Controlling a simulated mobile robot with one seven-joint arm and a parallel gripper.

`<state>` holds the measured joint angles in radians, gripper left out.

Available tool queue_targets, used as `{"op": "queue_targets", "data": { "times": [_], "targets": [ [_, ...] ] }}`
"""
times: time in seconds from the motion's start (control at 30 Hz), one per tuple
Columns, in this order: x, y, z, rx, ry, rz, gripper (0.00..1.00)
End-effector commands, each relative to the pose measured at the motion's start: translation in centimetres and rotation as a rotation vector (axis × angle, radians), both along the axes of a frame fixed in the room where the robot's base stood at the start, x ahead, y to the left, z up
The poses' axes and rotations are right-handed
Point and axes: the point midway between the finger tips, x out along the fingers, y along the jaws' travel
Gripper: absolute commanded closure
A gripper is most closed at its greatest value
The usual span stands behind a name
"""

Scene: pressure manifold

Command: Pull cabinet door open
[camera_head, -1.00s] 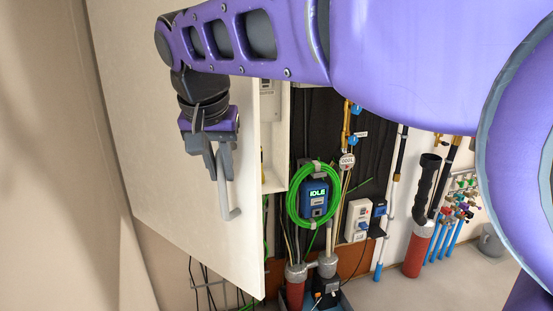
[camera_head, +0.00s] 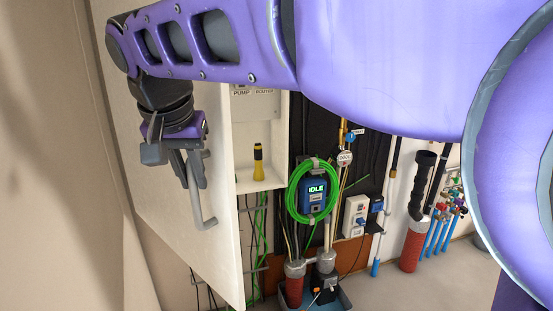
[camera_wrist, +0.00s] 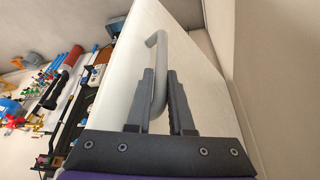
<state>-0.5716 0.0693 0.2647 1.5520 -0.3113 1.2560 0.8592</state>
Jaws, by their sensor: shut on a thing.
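The cabinet door (camera_head: 150,190) is a large pale panel, standing partly open at the left in the head view. It also fills the middle of the wrist view (camera_wrist: 200,88). Its grey bar handle (camera_head: 206,205) is on the outer face near the free edge. My gripper (camera_head: 196,172) is shut on the handle, which shows between the two fingers in the wrist view (camera_wrist: 159,62). The cabinet inside (camera_head: 262,150) shows to the right of the door, with a yellow and black torch-like object (camera_head: 258,163) on its shelf. My arm hides the upper cabinet.
Right of the cabinet hang a green hose coil (camera_head: 296,200) around a blue display reading IDLE (camera_head: 313,187), and pipes. A red cylinder (camera_head: 413,240) stands further right. A blank wall (camera_head: 40,150) is at the left, near the door.

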Motion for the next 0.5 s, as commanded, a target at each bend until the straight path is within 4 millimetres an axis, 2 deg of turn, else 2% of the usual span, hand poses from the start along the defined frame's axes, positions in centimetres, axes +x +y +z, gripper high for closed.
{"op": "queue_targets", "data": {
  "times": [0.1, 0.13, 0.27, 0.3, 0.5],
  "targets": [
    [-0.02, 0.13, 0.3, 0.005, -0.007, 0.004, 1.0],
    [-0.02, 0.12, 0.3, 0.005, -0.007, 0.004, 0.77],
    [-0.02, 0.09, 0.28, 0.004, -0.006, 0.003, 0.53],
    [-0.03, 0.07, 0.27, 0.004, -0.006, 0.003, 0.51],
    [-0.05, 0.02, 0.22, 0.004, -0.004, 0.002, 0.51]
  ]
}}
